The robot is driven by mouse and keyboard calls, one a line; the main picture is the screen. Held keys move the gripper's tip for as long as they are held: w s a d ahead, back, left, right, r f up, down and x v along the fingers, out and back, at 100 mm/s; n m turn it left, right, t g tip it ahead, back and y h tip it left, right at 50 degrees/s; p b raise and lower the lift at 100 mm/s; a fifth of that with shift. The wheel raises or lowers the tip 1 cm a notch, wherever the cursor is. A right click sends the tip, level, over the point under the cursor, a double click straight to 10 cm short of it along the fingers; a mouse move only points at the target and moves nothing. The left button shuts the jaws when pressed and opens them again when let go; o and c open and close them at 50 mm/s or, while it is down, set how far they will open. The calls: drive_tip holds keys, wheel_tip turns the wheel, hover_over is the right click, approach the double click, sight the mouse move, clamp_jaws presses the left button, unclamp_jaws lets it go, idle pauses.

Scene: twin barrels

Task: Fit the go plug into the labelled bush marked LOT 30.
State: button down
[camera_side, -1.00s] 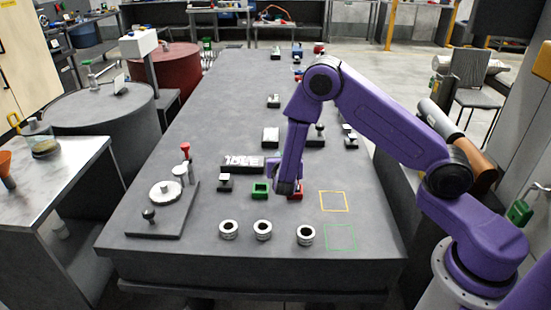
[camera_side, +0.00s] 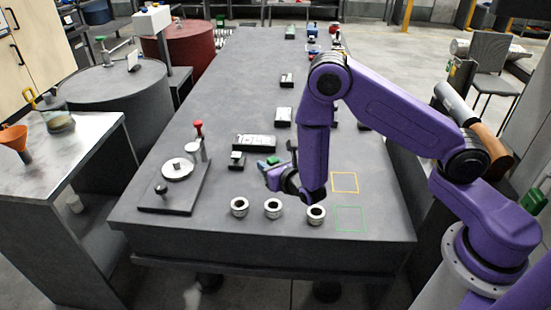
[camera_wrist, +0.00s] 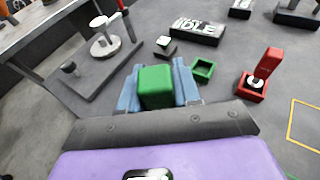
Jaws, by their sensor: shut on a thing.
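My gripper (camera_side: 270,179) is tilted over the bench, pointing left, just behind the row of bushes. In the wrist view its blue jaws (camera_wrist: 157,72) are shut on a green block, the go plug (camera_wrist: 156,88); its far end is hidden. Three pale ring-shaped bushes stand along the front of the bench: left (camera_side: 239,207), middle (camera_side: 272,208) and right (camera_side: 316,215). Their labels are too small to read, so I cannot tell which is LOT 30. The green holder (camera_wrist: 203,68) is empty.
A red plug (camera_wrist: 266,64) stands in a red holder (camera_wrist: 251,91). A dark IDLE block (camera_wrist: 198,27) lies behind. A plate fixture with a round dial (camera_side: 176,170) and knobs stands left. Yellow (camera_side: 345,182) and green (camera_side: 350,219) outlined squares at right are empty.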

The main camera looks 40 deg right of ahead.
drive_tip(key=shift+f, duration=2.85)
drive_tip(key=shift+f, duration=2.05)
drive_tip(key=c, duration=0.7)
unclamp_jaws()
drive_tip(key=v, duration=1.7)
drive_tip(key=shift+s+a+r, duration=0.1)
drive_tip(key=shift+s, duration=0.05)
